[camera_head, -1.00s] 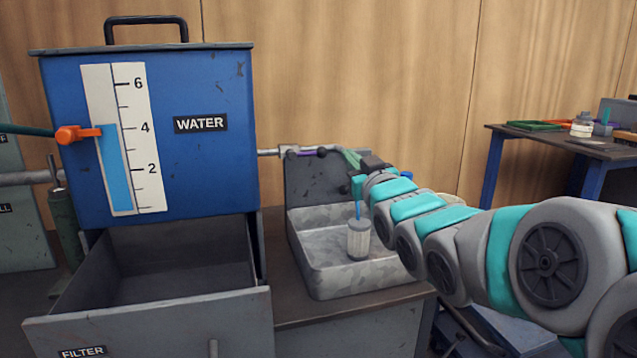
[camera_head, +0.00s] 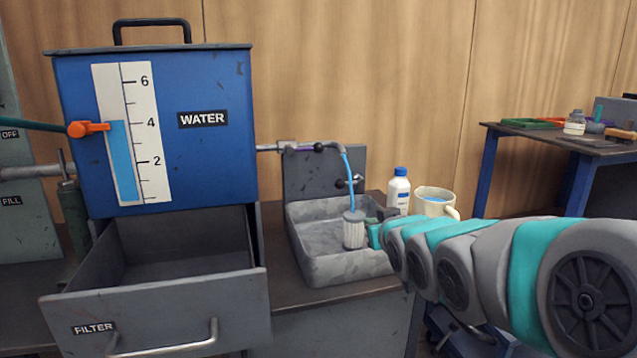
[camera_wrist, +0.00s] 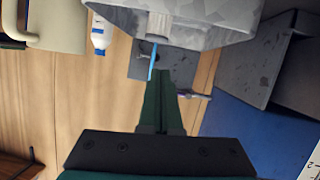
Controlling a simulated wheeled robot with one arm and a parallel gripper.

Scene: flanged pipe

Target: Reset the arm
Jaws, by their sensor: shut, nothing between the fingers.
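My arm reaches in from the right in the head view, with its end (camera_head: 380,229) low beside the sink, just right of the white filter. In the wrist view my gripper (camera_wrist: 164,82) has its green fingers together with nothing between them. The spout (camera_head: 322,147) is clear of my gripper, and a blue stream (camera_head: 349,180) runs from it down to the filter (camera_head: 353,230) in the grey sink (camera_head: 310,262). The wrist view, turned upside down, shows the stream (camera_wrist: 154,62) beyond the fingertips.
A white bottle (camera_head: 398,192) and a mug (camera_head: 435,201) stand right of the sink, close behind my arm. The blue water tank (camera_head: 215,165) is at left, above an open filter drawer (camera_head: 165,310). A workbench (camera_head: 560,145) stands at the far right.

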